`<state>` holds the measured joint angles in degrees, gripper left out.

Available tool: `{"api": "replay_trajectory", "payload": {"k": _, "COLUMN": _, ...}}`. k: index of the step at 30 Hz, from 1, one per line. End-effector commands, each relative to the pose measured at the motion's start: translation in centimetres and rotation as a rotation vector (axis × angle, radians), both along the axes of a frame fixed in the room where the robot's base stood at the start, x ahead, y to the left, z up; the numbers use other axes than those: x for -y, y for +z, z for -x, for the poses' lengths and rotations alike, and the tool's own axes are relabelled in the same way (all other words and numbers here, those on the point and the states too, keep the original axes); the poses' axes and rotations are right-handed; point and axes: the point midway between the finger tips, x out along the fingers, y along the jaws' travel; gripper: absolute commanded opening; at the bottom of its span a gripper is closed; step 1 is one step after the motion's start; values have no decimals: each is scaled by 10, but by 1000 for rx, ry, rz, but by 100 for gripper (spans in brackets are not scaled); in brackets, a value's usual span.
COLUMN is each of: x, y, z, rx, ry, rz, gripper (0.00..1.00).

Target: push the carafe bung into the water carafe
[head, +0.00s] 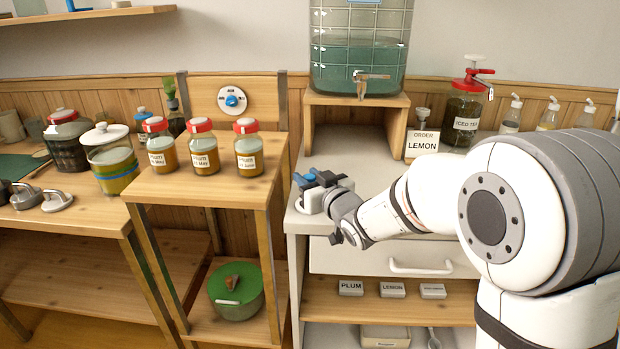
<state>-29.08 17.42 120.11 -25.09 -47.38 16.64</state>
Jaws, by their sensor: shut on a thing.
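My gripper (318,183), with blue fingertips, is low over the left end of the pale counter. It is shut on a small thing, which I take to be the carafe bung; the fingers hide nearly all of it. A pale, rounded object (308,204) shows just below and left of the fingers, on the counter. It may be part of the water carafe, but the gripper and wrist cover most of it. I cannot tell whether the bung touches the carafe's mouth.
A large tapped jar of greenish water (358,62) stands on a wooden stand (308,130) behind. Several orange jars (203,160) line the wooden table at left.

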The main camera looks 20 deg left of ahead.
Motion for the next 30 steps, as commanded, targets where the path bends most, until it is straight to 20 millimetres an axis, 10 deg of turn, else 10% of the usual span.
{"api": "replay_trajectory", "payload": {"k": 30, "x": 0, "y": 9, "z": 0, "rx": 0, "ry": 0, "rz": 0, "gripper": 3}}
